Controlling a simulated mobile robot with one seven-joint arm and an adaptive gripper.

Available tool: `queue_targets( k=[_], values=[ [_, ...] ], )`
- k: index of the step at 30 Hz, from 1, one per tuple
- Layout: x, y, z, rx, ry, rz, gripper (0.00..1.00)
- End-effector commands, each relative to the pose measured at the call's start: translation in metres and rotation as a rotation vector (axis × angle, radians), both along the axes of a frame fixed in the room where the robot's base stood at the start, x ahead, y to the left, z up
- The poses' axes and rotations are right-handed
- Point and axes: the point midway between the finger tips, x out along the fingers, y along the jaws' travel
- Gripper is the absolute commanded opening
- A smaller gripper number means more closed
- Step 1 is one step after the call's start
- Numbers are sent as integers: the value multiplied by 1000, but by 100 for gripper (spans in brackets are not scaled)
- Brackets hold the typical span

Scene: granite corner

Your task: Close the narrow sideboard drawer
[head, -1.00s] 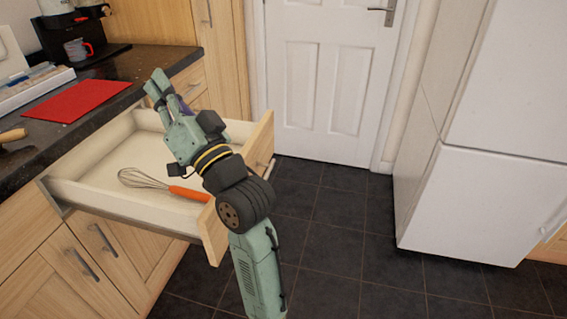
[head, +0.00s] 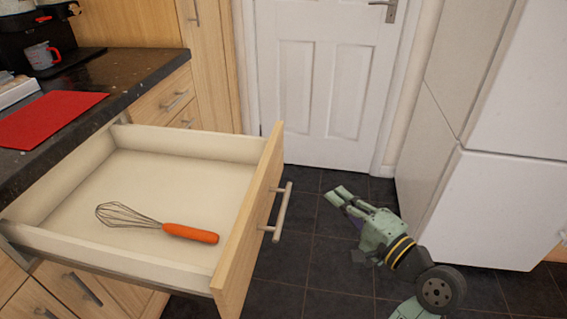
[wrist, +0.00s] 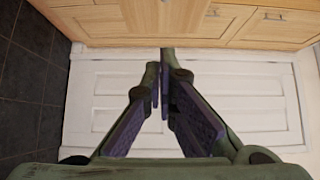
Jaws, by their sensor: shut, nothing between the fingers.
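The drawer (head: 243,235) is pulled far out of the wooden cabinet below the dark counter. Its light wood front carries a metal bar handle (head: 281,212). A whisk with an orange handle (head: 190,233) lies on the drawer floor. My gripper (head: 341,194) is to the right of the drawer front, outside the drawer and apart from the handle. Its fingers point up and left in the head view. In the wrist view, the purple-padded fingertips (wrist: 165,80) are close together with nothing held.
A white door (head: 322,80) stands behind, and a white fridge (head: 500,200) stands at the right. Dark tiled floor (head: 330,260) is open between drawer and fridge.

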Motion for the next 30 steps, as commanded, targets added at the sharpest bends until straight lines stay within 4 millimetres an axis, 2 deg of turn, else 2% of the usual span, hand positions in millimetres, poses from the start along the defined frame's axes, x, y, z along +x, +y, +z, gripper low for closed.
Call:
queue_targets(
  k=[4,8,18,24,30],
  values=[
    [6,4,0,3,3,2,0],
    [23,14,0,2,2,5,0],
    [86,50,1,1,3,4,0],
    [94,78,1,1,2,2,0],
    [96,88,0,1,2,0,0]
  ],
)
